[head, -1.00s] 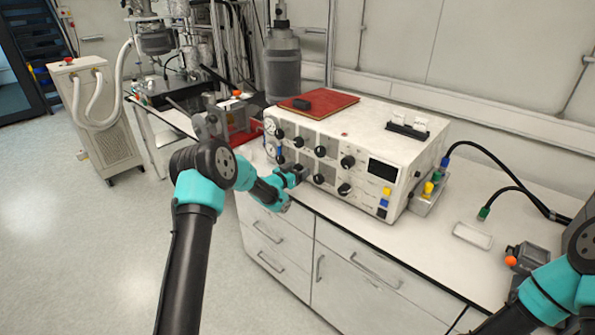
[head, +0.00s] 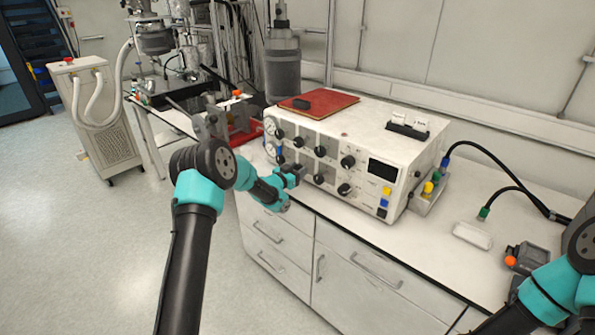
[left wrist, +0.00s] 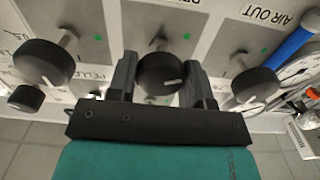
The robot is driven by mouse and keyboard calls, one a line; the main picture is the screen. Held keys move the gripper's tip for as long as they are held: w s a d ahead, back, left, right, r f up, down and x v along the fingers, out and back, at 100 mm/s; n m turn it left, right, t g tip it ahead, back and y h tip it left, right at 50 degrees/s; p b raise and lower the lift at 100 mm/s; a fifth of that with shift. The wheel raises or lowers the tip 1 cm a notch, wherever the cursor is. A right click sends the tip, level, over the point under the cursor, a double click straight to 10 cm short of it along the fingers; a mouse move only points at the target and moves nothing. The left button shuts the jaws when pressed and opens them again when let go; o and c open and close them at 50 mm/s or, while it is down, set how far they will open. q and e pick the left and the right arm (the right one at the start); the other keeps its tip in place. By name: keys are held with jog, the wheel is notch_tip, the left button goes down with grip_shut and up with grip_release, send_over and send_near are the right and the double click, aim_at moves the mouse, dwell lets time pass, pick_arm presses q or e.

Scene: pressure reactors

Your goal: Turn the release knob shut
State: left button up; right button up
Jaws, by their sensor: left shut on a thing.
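The white control box (head: 330,130) stands on the bench with several black knobs and two dials on its front panel. My left gripper (head: 294,172) is at the lower left part of this panel and hides the knob it is at. In the left wrist view, the gripper's fingers (left wrist: 160,85) sit on either side of a round black knob (left wrist: 160,73) with a white mark line, and are shut on it. The label above this knob is cut off. Other black knobs flank it, one left (left wrist: 43,63) and one right (left wrist: 253,84), near an "AIR OUT" label.
A red folder (head: 318,104) with a black item lies on the box. To the right are a connector block (head: 430,190) with cables, a white tray (head: 472,236) and a dark device with an orange knob (head: 525,257). Drawers (head: 370,275) are below the bench edge.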

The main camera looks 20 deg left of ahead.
pick_arm(q)
jog(key=m, duration=1.1)
jog(key=shift+m, duration=0.4)
jog(key=m, duration=1.1)
jog(key=o, duration=0.9)
